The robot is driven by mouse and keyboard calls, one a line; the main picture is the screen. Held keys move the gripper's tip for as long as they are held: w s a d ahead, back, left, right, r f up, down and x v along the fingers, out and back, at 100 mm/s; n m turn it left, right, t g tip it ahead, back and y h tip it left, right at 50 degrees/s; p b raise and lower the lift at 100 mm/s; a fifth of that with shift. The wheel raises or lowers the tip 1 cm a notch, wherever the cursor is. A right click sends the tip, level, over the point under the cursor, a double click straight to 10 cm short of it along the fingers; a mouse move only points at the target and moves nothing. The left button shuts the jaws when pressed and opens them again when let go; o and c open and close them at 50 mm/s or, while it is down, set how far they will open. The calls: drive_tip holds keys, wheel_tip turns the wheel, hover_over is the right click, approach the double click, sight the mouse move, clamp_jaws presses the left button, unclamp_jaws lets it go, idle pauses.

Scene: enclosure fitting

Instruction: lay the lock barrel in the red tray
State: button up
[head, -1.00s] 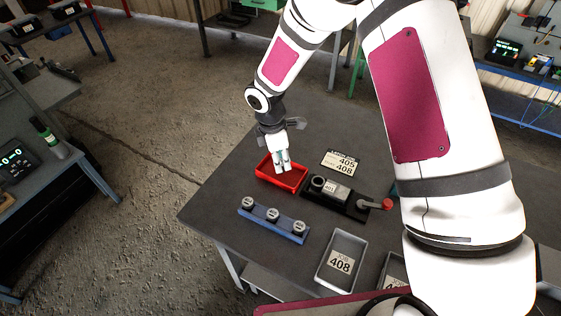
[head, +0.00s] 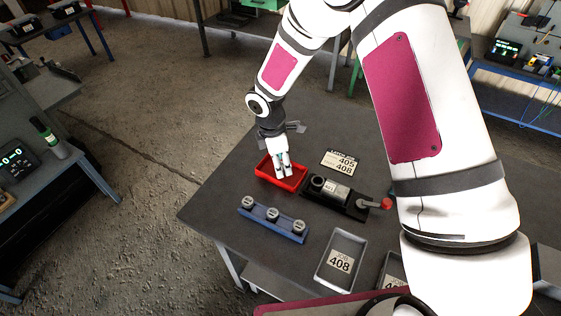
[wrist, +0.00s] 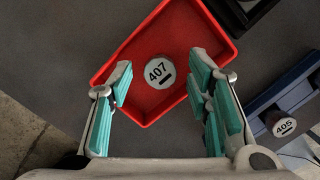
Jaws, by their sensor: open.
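The red tray (head: 268,181) lies near the table's back left edge. In the wrist view the red tray (wrist: 205,20) holds a round grey lock barrel (wrist: 158,71), its light end face marked 407 turned up to the camera. My gripper (head: 283,172) is above the tray, pointing down. In the wrist view my gripper (wrist: 166,80) is open, with a teal-padded finger on either side of the barrel and gaps between. The barrel cannot be made out in the head view.
A blue rack (head: 260,222) with three round barrels stands in front of the tray; one is marked 405 (wrist: 284,127). A black fixture (head: 345,207) with a red-knobbed lever is to the right. A sign (head: 341,163) reads 405, 408. A grey tray (head: 341,262) is marked 408.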

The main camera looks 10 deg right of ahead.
drive_tip(key=s+d+r+m+t+b, duration=0.1)
drive_tip(key=s+d+r+m, duration=0.1)
drive_tip(key=r, duration=0.9)
drive_tip(key=s+d+r+m+b, duration=0.1)
drive_tip(key=s+d+r+m, duration=0.1)
drive_tip(key=r, duration=0.8)
drive_tip(key=s+d+r+m+t+y, duration=0.1)
drive_tip(key=s+d+r+m+t, duration=0.1)
drive_tip(key=s+d+r+m, duration=0.2)
drive_tip(key=s+d+r+m+t, duration=0.2)
drive_tip(key=s+d+r+m, duration=0.3)
drive_tip(key=s+r+m, duration=0.4)
drive_tip(key=shift+s+d+r+m+y, duration=0.35)
drive_tip(key=shift+s+m, duration=1.05)
drive_tip(key=shift+s, duration=2.5)
drive_tip(key=shift+a+f, duration=0.1)
drive_tip(key=shift+a, duration=0.05)
drive_tip(key=shift+c, duration=0.5)
